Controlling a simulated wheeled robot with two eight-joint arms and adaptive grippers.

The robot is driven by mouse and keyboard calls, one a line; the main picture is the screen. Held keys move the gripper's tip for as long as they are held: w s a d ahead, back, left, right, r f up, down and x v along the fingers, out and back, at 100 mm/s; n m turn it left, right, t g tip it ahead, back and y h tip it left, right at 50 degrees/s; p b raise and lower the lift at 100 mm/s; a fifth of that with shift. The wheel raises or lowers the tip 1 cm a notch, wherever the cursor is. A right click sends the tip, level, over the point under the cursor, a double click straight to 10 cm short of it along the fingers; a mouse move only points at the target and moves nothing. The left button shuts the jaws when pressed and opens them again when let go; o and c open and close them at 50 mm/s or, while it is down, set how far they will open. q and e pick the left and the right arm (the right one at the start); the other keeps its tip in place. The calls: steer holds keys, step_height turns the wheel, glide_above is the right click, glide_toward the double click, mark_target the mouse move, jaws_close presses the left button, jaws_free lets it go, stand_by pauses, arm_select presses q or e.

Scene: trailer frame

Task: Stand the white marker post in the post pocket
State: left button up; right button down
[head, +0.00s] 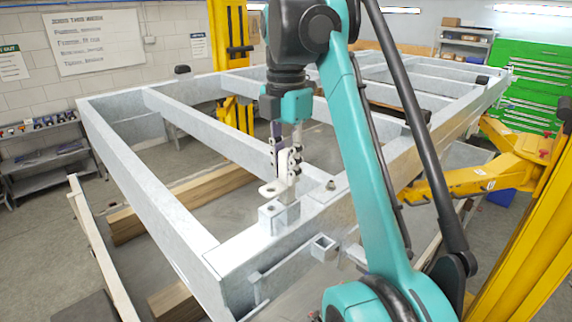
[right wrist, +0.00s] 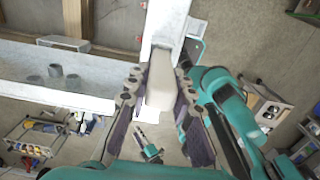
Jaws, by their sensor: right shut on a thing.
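The white marker post (head: 283,161) is upright between the fingers of my right gripper (head: 285,172), which is shut on it. In the right wrist view the pale post (right wrist: 160,82) sits between both fingers (right wrist: 158,92). A white tab (head: 268,189) shows at the lower end of the post. The grey square post pocket (head: 278,216) stands on the near corner area of the trailer frame, directly below the post. The fingers and post partly cover the pocket's top, so I cannot tell whether the post's end is inside it. My left gripper does not show.
The grey trailer frame (head: 180,203) fills the middle, with open bays between its beams. A short square tube (head: 323,247) sticks out at the near side. Yellow lift posts (head: 532,235) stand at right, a green tool cabinet (head: 530,80) behind. Timber (head: 205,190) lies below.

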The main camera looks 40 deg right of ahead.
steer(key=shift+f+b, duration=1.3)
steer(key=shift+f, duration=0.65)
steer(key=c, duration=1.2)
jaws_free()
